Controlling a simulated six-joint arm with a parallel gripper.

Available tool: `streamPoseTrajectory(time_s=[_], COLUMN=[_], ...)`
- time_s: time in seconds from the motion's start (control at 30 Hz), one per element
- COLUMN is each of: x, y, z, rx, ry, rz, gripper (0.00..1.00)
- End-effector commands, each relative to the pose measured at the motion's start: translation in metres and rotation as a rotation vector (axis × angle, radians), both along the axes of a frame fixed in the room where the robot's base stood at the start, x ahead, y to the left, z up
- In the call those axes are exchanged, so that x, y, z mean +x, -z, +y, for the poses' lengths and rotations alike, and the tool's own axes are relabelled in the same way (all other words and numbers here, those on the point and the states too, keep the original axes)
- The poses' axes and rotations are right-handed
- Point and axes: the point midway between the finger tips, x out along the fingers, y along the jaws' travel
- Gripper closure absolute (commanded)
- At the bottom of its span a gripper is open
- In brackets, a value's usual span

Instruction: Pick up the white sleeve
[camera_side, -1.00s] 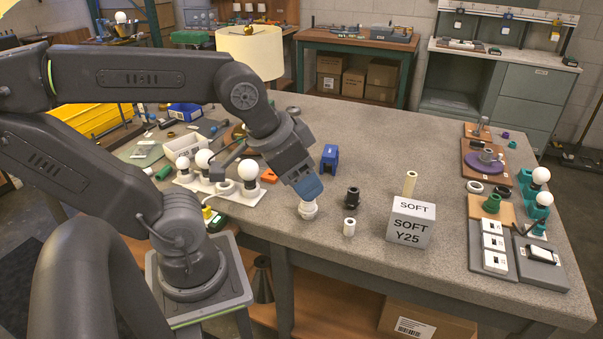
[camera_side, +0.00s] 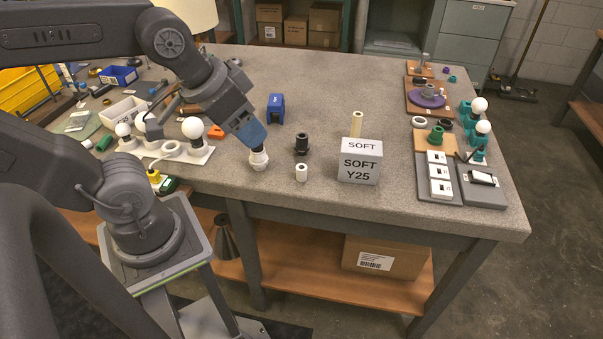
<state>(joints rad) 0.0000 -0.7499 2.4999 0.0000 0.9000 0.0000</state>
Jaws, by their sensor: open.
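A short white sleeve (camera_side: 301,173), a small hollow cylinder, stands upright near the table's front edge. My gripper (camera_side: 256,146), with blue fingers, points down just above and against a white stepped socket-like part (camera_side: 259,160), left of the sleeve. My gripper is open, and the sleeve stands clear of it to the right. The fingers hide the top of the socket-like part; I cannot tell whether they touch it.
A black fitting (camera_side: 302,144) stands just behind the sleeve. A grey box marked SOFT Y25 (camera_side: 360,162) stands to the right, with a cream tube (camera_side: 356,124) behind it. A blue bracket (camera_side: 276,109) is farther back. Bulbs on a white base (camera_side: 180,152) are left.

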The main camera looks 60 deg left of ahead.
Motion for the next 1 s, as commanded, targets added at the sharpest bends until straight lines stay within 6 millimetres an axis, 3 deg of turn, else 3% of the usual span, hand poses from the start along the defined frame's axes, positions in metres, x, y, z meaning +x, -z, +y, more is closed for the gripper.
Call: streamPoseTrajectory(time_s=[0.43, 0.57, 0.77, 1.0], x=[0.001, 0.011, 0.055, 0.12], y=[0.0, -0.001, 0.004, 0.034], z=[0.0, 0.003, 0.013, 0.03], rx=[0.003, 0.041, 0.176, 0.325], ry=[0.003, 0.044, 0.225, 0.5], rz=[0.003, 0.044, 0.209, 0.444], gripper=[0.44, 0.44, 0.44, 0.44])
